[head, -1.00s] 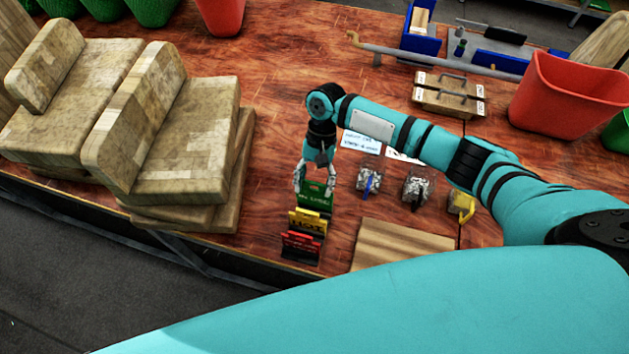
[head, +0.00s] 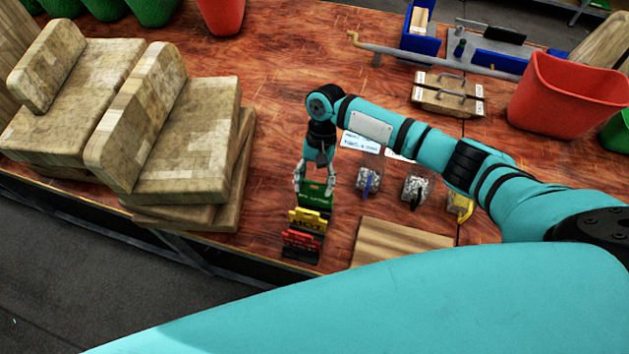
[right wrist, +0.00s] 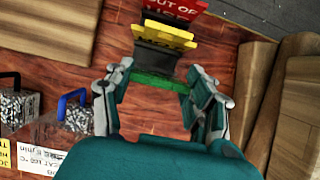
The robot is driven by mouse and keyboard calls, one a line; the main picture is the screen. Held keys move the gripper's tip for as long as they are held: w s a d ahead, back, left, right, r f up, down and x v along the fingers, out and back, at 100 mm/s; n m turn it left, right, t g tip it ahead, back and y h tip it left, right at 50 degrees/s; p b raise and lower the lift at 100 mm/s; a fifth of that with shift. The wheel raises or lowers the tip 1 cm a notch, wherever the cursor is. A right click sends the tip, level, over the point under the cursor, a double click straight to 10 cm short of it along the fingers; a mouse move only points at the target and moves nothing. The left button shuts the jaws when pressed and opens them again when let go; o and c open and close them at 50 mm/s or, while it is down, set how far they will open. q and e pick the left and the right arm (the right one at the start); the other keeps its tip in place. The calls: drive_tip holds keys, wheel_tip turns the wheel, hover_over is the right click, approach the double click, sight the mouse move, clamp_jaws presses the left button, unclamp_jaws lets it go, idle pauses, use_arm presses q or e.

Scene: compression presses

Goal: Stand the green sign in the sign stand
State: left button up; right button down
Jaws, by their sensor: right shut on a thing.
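The green sign (head: 315,197) is between the fingers of my right gripper (head: 314,186), which is shut on it. In the right wrist view the sign shows as a thin green edge (right wrist: 160,82) between the two fingers. Dark stand parts (right wrist: 155,60) lie close beyond it, but I cannot tell whether the green sign is seated in a slot. A yellow sign (head: 307,218) and a red sign (head: 301,241) stand upright in a row in front of it, in dark holders. My left gripper is not in view.
Stacked wooden blocks (head: 175,140) stand to the left of the signs. A wooden board (head: 400,243) lies to the right. Small clear bins of metal parts (head: 368,178) and white labels (head: 360,143) are near my right arm. A red bin (head: 570,97) stands farther right.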

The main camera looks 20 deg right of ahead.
sight(315, 190)
drive_tip(key=shift+f+b, duration=0.8)
drive_tip(key=shift+f, duration=1.15)
drive_tip(key=shift+c, duration=1.8)
unclamp_jaws()
drive_tip(key=v, duration=1.2)
drive_tip(key=shift+s, duration=0.1)
